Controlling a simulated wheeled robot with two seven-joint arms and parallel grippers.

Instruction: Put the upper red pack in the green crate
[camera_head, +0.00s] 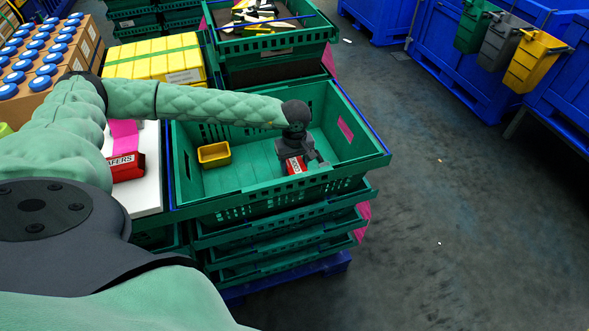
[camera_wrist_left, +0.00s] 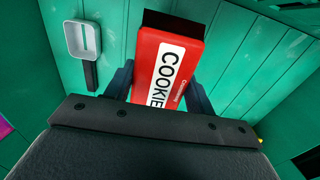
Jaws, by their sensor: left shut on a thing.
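A red pack with a white label reading COOKIE (camera_wrist_left: 172,68) is held between the fingers of my left gripper (camera_wrist_left: 160,85). In the head view, my left gripper (camera_head: 298,156) is down inside the green crate (camera_head: 225,205), in its right half, shut on the red pack (camera_head: 294,166). I cannot tell whether the pack touches the crate floor. A second red pack, its label ending in AFERS (camera_head: 127,167), lies on a white surface (camera_head: 148,186) left of the crate. My right gripper is not in view.
A small yellow bin (camera_head: 214,154) sits inside the crate, on the left. A grey-rimmed tool with a dark handle (camera_wrist_left: 84,40) shows in the left wrist view. Yellow packs (camera_head: 155,62) stand behind the crate to the left. Open floor (camera_head: 460,200) is at right.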

